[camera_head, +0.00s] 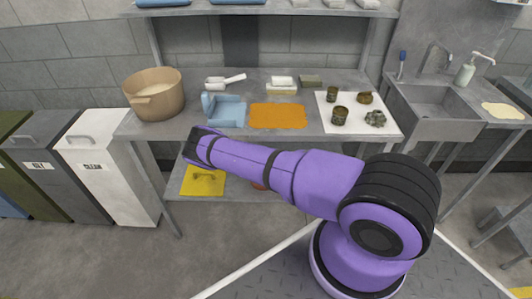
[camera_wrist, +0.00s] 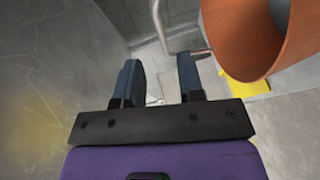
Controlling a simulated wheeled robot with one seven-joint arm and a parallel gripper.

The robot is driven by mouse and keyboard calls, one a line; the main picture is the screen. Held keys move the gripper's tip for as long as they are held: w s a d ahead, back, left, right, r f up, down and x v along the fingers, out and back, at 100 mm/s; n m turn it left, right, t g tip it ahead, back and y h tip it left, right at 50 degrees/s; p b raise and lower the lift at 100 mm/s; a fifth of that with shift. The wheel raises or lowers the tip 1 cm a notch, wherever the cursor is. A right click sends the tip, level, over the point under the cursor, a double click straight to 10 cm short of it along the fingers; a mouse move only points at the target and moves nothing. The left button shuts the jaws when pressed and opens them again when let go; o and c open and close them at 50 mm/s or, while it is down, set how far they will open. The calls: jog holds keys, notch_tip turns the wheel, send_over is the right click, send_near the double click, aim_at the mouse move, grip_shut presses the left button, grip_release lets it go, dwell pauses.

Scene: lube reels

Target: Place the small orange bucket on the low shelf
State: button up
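The orange bucket (camera_wrist: 240,40) shows large at the upper right of the wrist view, its open mouth turned partly toward the camera. In the head view only a small reddish-orange patch (camera_head: 258,185) shows at the low shelf (camera_head: 230,191), mostly hidden behind my arm; it may be the bucket. My gripper (camera_wrist: 158,82) has its two dark fingers apart, with nothing seen between them. The bucket is beside and beyond the right finger; I cannot tell whether they touch. In the head view the fingers are hidden behind my arm.
A yellow mat (camera_head: 203,181) lies on the low shelf. The table above holds a large tan pot (camera_head: 154,93), a blue tray (camera_head: 223,109), an orange mat (camera_head: 277,115) and a white sheet (camera_head: 375,126) with several small items. Bins (camera_head: 105,165) stand at the left.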

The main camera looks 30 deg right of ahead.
jog(key=shift+v, duration=1.55)
